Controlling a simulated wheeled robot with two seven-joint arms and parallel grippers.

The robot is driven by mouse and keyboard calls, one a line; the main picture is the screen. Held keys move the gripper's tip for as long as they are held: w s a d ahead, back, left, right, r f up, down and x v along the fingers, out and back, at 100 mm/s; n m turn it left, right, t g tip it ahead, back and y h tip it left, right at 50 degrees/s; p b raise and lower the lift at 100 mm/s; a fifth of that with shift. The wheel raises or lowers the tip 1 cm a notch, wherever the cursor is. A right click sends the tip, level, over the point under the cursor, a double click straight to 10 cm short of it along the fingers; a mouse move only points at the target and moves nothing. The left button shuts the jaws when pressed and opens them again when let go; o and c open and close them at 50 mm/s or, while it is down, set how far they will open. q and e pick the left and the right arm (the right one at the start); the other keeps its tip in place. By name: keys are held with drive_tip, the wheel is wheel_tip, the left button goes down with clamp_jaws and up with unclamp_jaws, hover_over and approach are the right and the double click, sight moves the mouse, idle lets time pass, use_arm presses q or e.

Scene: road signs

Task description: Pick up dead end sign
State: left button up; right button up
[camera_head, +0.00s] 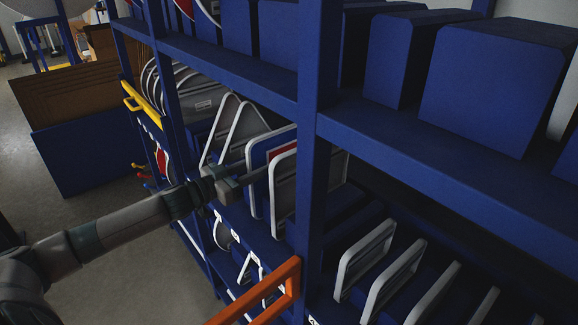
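My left gripper (256,174) reaches in from the left to the middle shelf. Its fingers are at the edge of the upright signs there, and they are too small and dark to tell whether they are open or shut. One sign beside them has a pale rim and a blue edge (252,197). Just right of it stands another pale-rimmed sign (284,206), with a strip of red visible between the two. The sign faces are mostly turned away, so I cannot tell which one is the dead end sign. My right gripper is not in view.
The blue rack's post (317,130) stands right of the signs, and its upper shelf (420,140) carries blue blocks. Triangular signs (221,130) and round signs (160,88) stand to the left. Rounded square signs (366,256) are at lower right. An orange handle (270,292) juts out below.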

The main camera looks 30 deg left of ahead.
sight(273, 157)
use_arm(q)
drive_tip(key=shift+w+d, duration=0.2)
drive_tip(key=shift+w, duration=0.25)
drive_tip(key=shift+w+r, duration=0.1)
drive_tip(key=shift+w, duration=0.05)
drive_tip(key=shift+w+d+r+p, duration=0.2)
drive_tip(key=shift+w+p, duration=0.4)
drive_tip(key=shift+p, duration=0.15)
drive_tip(key=p+x, duration=0.1)
drive_tip(key=x, duration=0.1)
drive_tip(key=shift+w+p, duration=0.3)
drive_tip(key=shift+w+d+f, duration=0.2)
drive_tip(key=shift+w+d, duration=0.1)
drive_tip(key=shift+w, duration=0.15)
drive_tip(key=shift+c, duration=0.3)
